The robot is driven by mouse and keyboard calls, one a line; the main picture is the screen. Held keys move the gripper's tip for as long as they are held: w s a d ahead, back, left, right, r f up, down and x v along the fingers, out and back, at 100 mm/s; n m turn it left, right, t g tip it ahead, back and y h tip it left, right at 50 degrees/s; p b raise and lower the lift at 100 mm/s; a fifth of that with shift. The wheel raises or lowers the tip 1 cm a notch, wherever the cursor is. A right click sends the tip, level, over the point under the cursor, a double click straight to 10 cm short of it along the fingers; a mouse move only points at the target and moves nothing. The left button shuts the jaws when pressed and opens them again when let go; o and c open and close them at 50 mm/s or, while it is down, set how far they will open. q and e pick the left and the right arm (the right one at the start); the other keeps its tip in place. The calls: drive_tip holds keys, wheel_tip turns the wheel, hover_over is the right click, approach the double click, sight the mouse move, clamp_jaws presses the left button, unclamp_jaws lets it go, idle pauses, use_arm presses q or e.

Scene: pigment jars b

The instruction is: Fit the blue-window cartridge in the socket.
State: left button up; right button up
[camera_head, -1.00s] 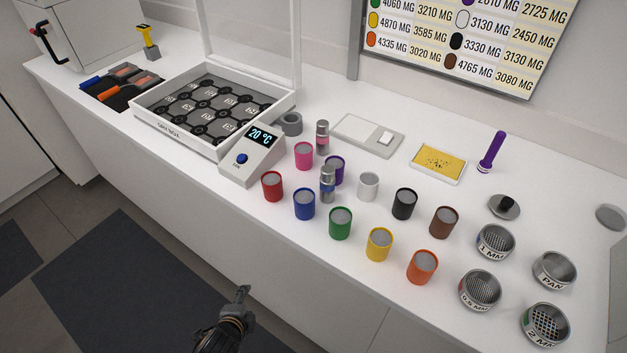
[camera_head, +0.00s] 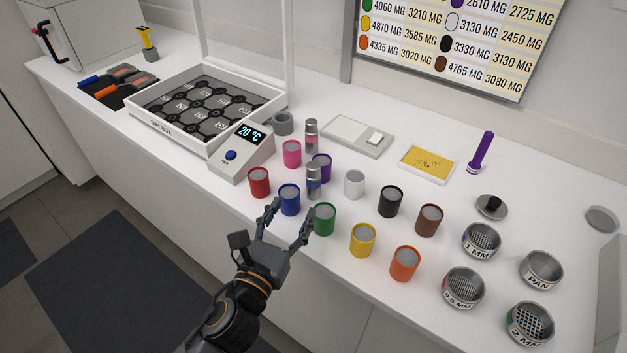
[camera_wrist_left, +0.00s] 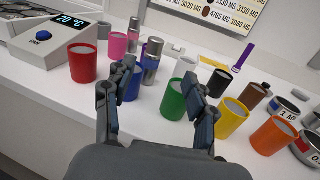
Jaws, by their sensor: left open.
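Two silver cartridges stand upright among the jars. The nearer one (camera_head: 314,181) has a faint bluish band and stands behind the blue and green jars; it also shows in the left wrist view (camera_wrist_left: 151,62). A grey ring-shaped socket (camera_head: 283,123) sits behind the temperature display box. My left gripper (camera_head: 294,210) is open and empty at the counter's front edge, its fingers pointing toward the nearer cartridge, with the blue jar close to its left finger. My right gripper is not in view.
The blue jar (camera_head: 289,199) and green jar (camera_head: 322,218) stand close to my fingers. Red (camera_head: 259,182), pink (camera_head: 292,153), purple (camera_head: 323,166) and other jars surround the cartridges. The display box (camera_head: 242,151) stands left. Sieves (camera_head: 463,287) fill the right end.

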sight(311, 172)
use_arm(q)
drive_tip(key=x, duration=0.7)
drive_tip(key=shift+w+p, duration=0.15)
drive_tip(key=shift+p, duration=0.25)
drive_tip(key=shift+w+d, duration=0.1)
drive_tip(key=shift+w, duration=0.45)
drive_tip(key=p+x, duration=0.1)
drive_tip(key=x, duration=0.2)
drive_tip(key=shift+w+f, duration=0.1)
drive_tip(key=shift+w, duration=0.2)
drive_tip(key=shift+w+d, duration=0.1)
drive_tip(key=shift+w, duration=0.3)
clamp_jaws()
